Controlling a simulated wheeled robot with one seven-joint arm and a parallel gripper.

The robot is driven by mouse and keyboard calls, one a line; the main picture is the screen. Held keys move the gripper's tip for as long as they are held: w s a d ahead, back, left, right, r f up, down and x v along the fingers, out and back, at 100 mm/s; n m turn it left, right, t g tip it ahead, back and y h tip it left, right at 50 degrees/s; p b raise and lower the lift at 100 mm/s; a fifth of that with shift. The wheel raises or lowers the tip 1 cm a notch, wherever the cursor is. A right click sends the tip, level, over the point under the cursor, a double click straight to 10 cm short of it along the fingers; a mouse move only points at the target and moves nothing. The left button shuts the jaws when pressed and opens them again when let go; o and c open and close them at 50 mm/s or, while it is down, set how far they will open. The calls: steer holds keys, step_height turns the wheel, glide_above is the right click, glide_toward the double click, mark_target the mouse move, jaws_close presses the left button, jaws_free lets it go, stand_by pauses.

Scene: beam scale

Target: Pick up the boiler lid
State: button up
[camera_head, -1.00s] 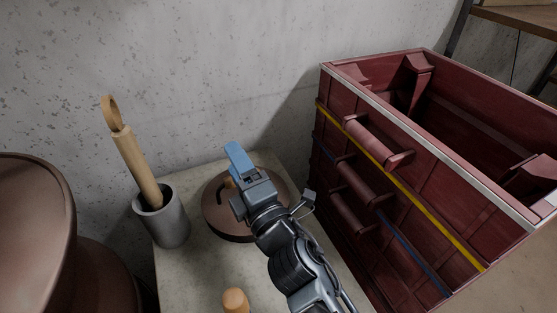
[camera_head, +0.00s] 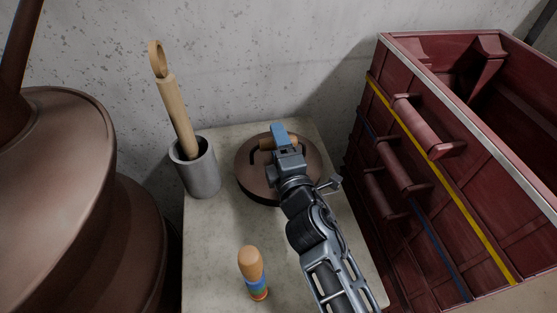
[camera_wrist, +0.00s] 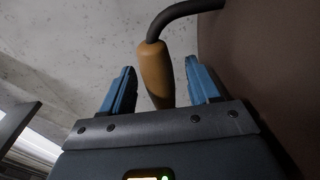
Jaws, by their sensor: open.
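The boiler lid (camera_head: 252,180) is a round brown disc lying on the pale table. It has a dark bent handle with a wooden grip (camera_wrist: 155,72). My gripper (camera_head: 277,130) is over the lid at the handle. In the wrist view, my gripper (camera_wrist: 160,90) is open, with one blue finger on each side of the wooden grip and visible gaps between. The brown lid surface also fills the right of the wrist view (camera_wrist: 265,70). My arm hides part of the lid in the head view.
A grey cup (camera_head: 200,172) holding a wooden rod (camera_head: 176,115) stands left of the lid. A wooden peg with coloured bands (camera_head: 251,265) stands in front. A large brown boiler (camera_head: 60,190) is at left, and a dark red crate (camera_head: 440,190) at right.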

steer(key=shift+w+a, duration=0.1)
steer(key=shift+w, duration=0.15)
steer(key=shift+c, duration=0.2)
jaws_close()
steer(key=shift+r, duration=0.1)
